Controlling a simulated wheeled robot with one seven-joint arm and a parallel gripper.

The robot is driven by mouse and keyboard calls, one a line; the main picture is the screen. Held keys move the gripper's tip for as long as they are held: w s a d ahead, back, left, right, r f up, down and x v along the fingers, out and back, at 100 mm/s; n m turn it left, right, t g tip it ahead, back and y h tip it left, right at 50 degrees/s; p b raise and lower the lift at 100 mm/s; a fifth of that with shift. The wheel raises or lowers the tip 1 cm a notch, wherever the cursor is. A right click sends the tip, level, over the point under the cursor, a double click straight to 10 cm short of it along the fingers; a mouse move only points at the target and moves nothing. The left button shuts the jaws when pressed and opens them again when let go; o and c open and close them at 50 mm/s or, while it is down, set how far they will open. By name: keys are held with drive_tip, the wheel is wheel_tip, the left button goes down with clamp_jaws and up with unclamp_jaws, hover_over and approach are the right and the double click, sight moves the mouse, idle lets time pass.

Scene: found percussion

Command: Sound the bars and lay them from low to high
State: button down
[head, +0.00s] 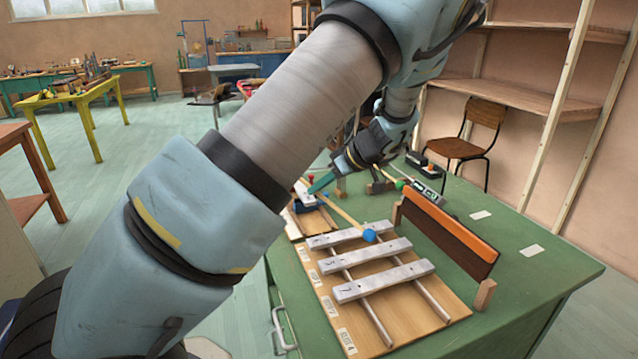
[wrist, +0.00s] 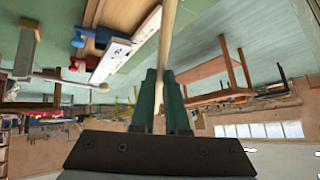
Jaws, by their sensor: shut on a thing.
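My gripper (head: 322,184) is shut on the wooden stick of a mallet, whose blue ball head (head: 370,235) is at the right end of the farthest bar. I cannot tell whether the ball touches that bar. In the wrist view, the green fingers (wrist: 166,100) close around the stick (wrist: 168,35); the blue head is out of that view. Three pale grey bars, far (head: 340,238), middle (head: 363,256) and near (head: 383,282), lie across two rails on a wooden board (head: 425,322). Their marks are too small to read. The rails are bare beside the front "SLOT 4" label (head: 347,341).
A long orange-topped wooden panel (head: 445,235) stands right of the rack. A second wooden board with a blue item (head: 304,201) lies behind left, partly hidden by my arm. A green-headed mallet (head: 400,184) and small device (head: 427,194) lie behind.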

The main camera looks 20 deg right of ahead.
wheel_tip(320, 180, down, 3)
drive_tip(key=shift+r+b, duration=0.1)
drive_tip(key=shift+b, duration=0.65)
wheel_tip(320, 180, up, 10)
drive_tip(key=p, duration=0.5)
drive_tip(key=shift+f, duration=0.2)
drive_tip(key=f+b, duration=0.2)
drive_tip(key=s+d+f+t+y+b, duration=0.1)
drive_tip(key=f+b, duration=0.1)
drive_tip(key=b, duration=0.1)
drive_tip(key=s+f+t+b, duration=0.1)
drive_tip(key=f+b, duration=0.1)
drive_tip(key=shift+s+d+f+y+b, duration=0.25)
drive_tip(key=shift+d+f+y+b, duration=0.1)
drive_tip(key=shift+y+b, duration=0.05)
drive_tip(key=shift+s+f+t+b, duration=0.15)
drive_tip(key=shift+t+b, duration=0.15)
drive_tip(key=shift+t, duration=0.1)
wheel_tip(320, 180, up, 7)
drive_tip(key=p, duration=0.4)
drive_tip(key=shift+f, duration=0.15)
